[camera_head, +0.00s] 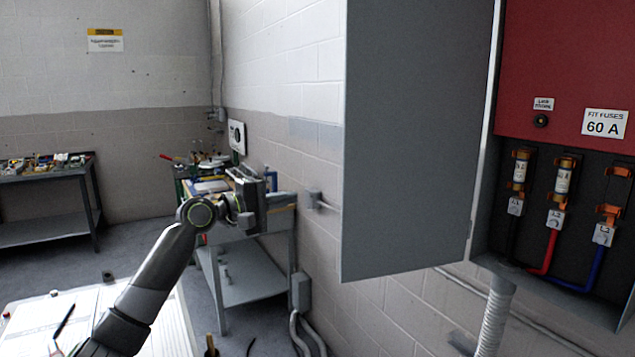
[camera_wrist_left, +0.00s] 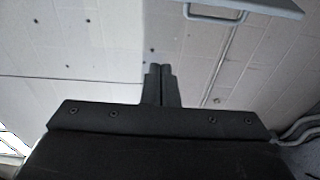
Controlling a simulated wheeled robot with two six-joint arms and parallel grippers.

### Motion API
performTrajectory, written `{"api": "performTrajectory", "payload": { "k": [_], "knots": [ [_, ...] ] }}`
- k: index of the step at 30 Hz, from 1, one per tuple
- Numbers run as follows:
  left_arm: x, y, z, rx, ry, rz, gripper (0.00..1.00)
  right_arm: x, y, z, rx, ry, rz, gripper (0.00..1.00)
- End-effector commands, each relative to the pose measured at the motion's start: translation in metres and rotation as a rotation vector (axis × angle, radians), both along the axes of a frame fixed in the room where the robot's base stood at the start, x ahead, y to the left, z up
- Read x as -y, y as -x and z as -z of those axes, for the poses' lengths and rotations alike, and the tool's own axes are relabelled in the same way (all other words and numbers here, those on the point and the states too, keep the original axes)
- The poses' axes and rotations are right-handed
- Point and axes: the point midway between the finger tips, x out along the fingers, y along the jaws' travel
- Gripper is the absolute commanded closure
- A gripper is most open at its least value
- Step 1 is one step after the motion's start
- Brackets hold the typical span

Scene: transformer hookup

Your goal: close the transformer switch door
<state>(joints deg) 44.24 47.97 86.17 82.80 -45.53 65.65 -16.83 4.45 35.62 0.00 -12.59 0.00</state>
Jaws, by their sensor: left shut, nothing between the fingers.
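The switch door (camera_head: 412,140) is a tall grey panel standing open, its hinge edge along the left side of the transformer cabinet (camera_head: 560,70). The cabinet interior is exposed. In the left wrist view the door's lower part (camera_wrist_left: 275,5) shows at the top right, with a bar handle (camera_wrist_left: 215,19). My left gripper (camera_head: 270,182) is left of the door in the head view, apart from it. In the left wrist view its fingers (camera_wrist_left: 159,70) are together with nothing between them. My right gripper is not in view.
Inside the cabinet are fuses (camera_head: 563,178) and black, red and blue cables (camera_head: 550,252). A grey workbench (camera_head: 245,275) stands behind my left arm against the wall. Another bench (camera_head: 50,230) is at the far left. A flexible conduit (camera_head: 495,318) runs below the cabinet.

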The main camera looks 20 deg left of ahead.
Motion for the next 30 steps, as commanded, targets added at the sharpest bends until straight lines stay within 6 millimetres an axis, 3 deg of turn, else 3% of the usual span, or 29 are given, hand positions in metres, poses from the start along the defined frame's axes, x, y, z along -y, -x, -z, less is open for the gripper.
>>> {"api": "performTrajectory", "payload": {
  "k": [3,8,13,21,30],
  "knots": [
    [0.006,0.001,-0.013,0.006,0.013,0.019,1.00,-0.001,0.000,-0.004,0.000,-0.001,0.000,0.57],
    [0.016,-0.014,-0.015,0.005,0.016,0.019,1.00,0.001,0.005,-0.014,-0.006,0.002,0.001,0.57],
    [0.034,-0.041,-0.016,0.002,0.017,0.019,1.00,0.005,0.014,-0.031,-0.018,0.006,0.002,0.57],
    [0.060,-0.082,-0.015,0.003,0.015,0.018,1.00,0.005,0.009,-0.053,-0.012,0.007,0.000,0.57],
    [0.077,-0.057,-0.013,0.004,0.009,0.016,1.00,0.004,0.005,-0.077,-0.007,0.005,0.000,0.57]
  ]
}}
